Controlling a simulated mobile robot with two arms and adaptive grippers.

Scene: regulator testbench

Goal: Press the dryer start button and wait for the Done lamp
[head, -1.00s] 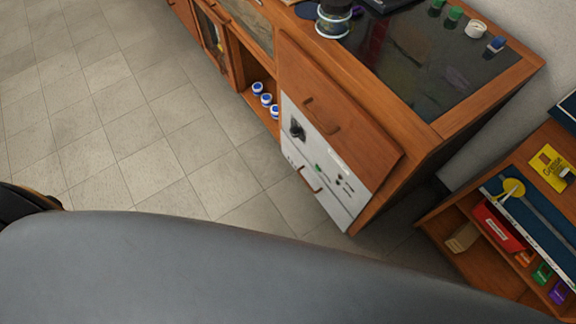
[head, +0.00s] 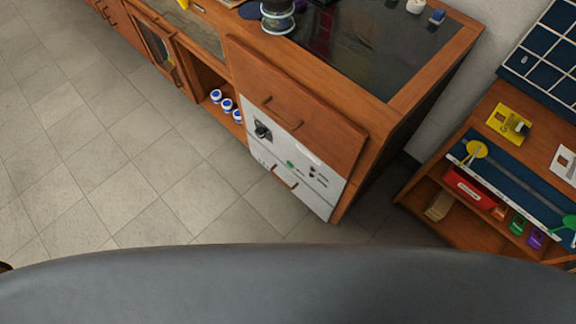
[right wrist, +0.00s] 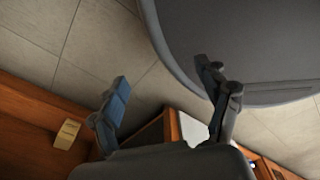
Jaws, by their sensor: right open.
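The dryer's white front panel (head: 318,202) is set low in the wooden bench in the head view. It carries a black knob (head: 262,130), a green button (head: 290,164), a few small dark round lamps or buttons (head: 312,170) and a handle (head: 284,177). The lamp labels are too small to read, and no lamp looks clearly lit. My right gripper (right wrist: 165,95) is open and empty in the right wrist view, with a pale panel edge (right wrist: 194,128) behind its fingers. Neither gripper shows in the head view. My left gripper is not in view.
A wooden shelf unit (head: 414,197) with a red box (head: 470,187) stands to the right. Blue-and-white jars (head: 227,104) sit in an open bench compartment. Tiled floor (head: 110,170) before the bench is clear. A tan block (right wrist: 67,134) shows in the right wrist view.

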